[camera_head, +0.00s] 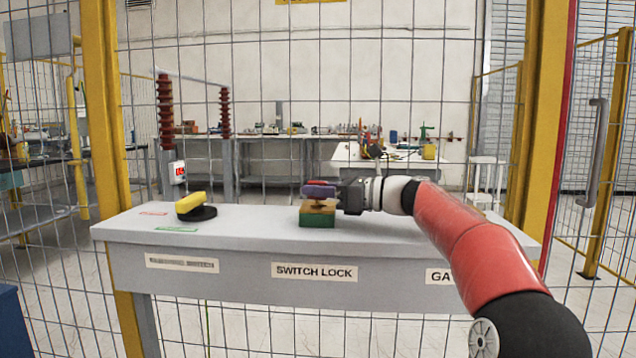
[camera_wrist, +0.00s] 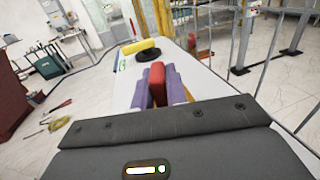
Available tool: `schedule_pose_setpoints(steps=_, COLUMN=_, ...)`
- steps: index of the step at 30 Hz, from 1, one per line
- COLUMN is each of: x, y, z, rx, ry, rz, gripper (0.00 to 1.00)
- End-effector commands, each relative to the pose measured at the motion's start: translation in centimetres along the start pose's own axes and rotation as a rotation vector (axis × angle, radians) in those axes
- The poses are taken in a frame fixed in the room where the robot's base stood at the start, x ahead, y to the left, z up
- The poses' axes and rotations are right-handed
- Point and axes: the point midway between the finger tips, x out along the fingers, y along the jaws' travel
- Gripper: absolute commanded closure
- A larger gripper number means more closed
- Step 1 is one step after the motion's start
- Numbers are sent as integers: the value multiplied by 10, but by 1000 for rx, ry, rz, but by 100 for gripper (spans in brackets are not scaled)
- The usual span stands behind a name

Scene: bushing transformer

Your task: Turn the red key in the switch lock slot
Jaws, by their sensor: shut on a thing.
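The red key (camera_wrist: 157,82) stands between the purple fingers of my gripper (camera_wrist: 158,88) in the wrist view. My gripper (camera_head: 318,189) is shut on it, above the switch lock. The switch lock (camera_head: 317,219) is a small block with a green base and a yellowish upper part. It sits on the grey shelf above the SWITCH LOCK label (camera_head: 314,272). Only a little red of the key shows above the purple fingers in the head view. The fingers hide the slot, so I cannot tell how deep the key sits or its turn angle.
A yellow handle on a black round base (camera_head: 196,207) stands at the left of the shelf (camera_head: 255,222). Red and green labels lie near it. A wire mesh fence (camera_head: 420,90) rises behind the shelf. The shelf between handle and lock is clear.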

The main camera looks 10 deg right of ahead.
Motion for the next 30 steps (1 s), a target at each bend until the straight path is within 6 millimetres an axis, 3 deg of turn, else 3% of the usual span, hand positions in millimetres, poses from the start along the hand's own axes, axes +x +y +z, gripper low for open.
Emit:
schedule_pose_setpoints(steps=15, x=1, y=-1, z=0, rx=0, ry=-1, rz=193, gripper=100)
schedule_pose_setpoints(steps=26, x=0, y=-1, z=-1, rx=1, ry=-2, rz=215, gripper=100)
schedule_pose_setpoints(steps=27, x=0, y=-1, z=0, rx=0, ry=-2, rz=227, gripper=84)
schedule_pose_setpoints(steps=30, x=0, y=0, z=0, rx=0, ry=-1, rz=224, gripper=71)
